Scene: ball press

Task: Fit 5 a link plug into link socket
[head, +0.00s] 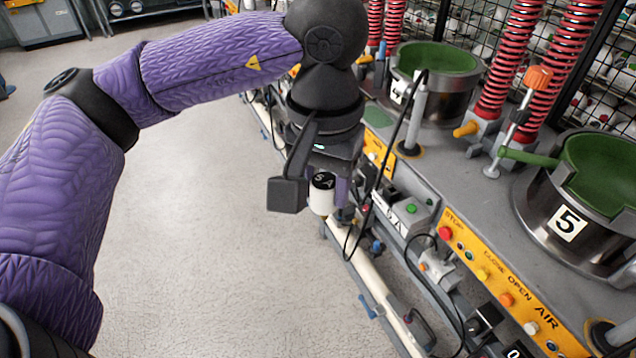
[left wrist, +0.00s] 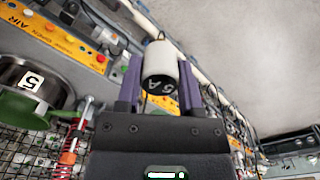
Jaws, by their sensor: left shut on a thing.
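My left gripper (head: 325,192) is shut on a white cylindrical plug with a black end marked "5 A" (head: 321,200). In the left wrist view the plug (left wrist: 160,68) sits between the two purple fingers (left wrist: 160,88). The gripper holds it in the air beside the press line's front, over or near a white pipe. Small grey boxes (head: 411,214) and (head: 440,272) are on the machine's lower front, right of the plug; I cannot tell which is the link socket. My right gripper is not in view.
Press pot 5 (head: 568,226) stands at the right, above a yellow button panel (head: 510,296). A black cable (head: 398,160) hangs close to the right of the gripper. A white pipe (head: 372,285) runs along the machine's foot. The floor (head: 220,250) at left is clear.

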